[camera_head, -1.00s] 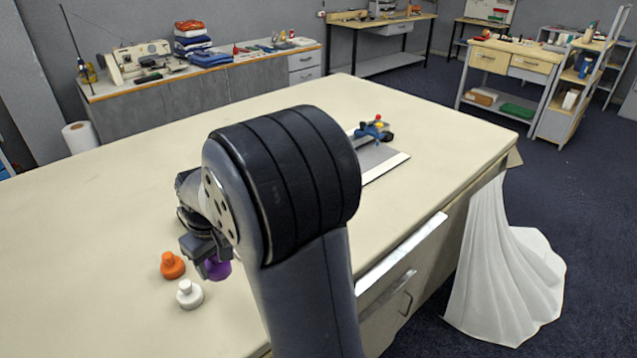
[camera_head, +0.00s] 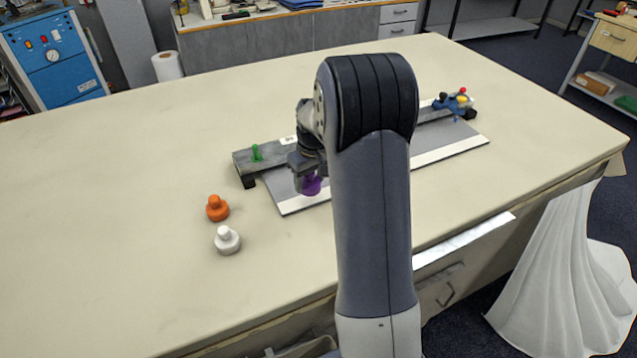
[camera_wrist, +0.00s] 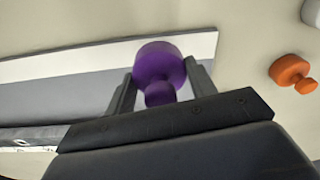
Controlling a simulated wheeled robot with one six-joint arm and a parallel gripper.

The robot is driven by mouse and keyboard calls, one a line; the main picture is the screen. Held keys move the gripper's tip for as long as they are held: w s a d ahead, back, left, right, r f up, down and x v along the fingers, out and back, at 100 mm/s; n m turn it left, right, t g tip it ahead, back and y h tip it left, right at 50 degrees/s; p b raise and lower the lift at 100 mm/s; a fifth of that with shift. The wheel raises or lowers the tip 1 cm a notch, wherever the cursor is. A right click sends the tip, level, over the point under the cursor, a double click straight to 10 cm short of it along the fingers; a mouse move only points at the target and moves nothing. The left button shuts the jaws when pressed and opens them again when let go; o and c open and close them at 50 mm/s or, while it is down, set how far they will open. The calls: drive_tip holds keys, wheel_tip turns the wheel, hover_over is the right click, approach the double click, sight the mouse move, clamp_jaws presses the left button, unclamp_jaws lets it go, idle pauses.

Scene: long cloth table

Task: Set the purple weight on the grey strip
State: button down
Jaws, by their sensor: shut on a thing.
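The purple weight (camera_head: 311,185) is held in my gripper (camera_head: 308,172), near the left end of the flat board on the table. In the wrist view the purple weight (camera_wrist: 159,68) sits between the two fingers of my gripper (camera_wrist: 160,80), which are shut on it. The board has a grey strip (camera_head: 282,188), also visible in the wrist view (camera_wrist: 60,97), with a white band along its near edge. The weight overlaps the strip in both views. I cannot tell whether it touches the surface. My arm hides the middle of the strip.
An orange weight (camera_head: 217,208) and a white weight (camera_head: 227,240) stand left of the board. A dark raised bar with a green knob (camera_head: 257,152) runs along the board's far side. A blue device (camera_head: 453,104) sits at its right end. The table's left part is clear.

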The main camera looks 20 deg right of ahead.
sight(310, 191)
drive_tip(key=shift+f+p, duration=0.3)
drive_tip(key=shift+f, duration=1.8)
drive_tip(key=shift+f, duration=0.1)
drive_tip(key=c, duration=0.6)
unclamp_jaws()
drive_tip(key=shift+f, duration=0.1)
drive_tip(key=shift+o, duration=0.2)
drive_tip(key=r, duration=0.4)
drive_tip(key=s+r+b, duration=0.1)
drive_tip(key=r, duration=0.7)
drive_tip(key=shift+s+d+r, duration=0.1)
drive_tip(key=shift+s+r, duration=0.05)
drive_tip(key=shift+s, duration=0.1)
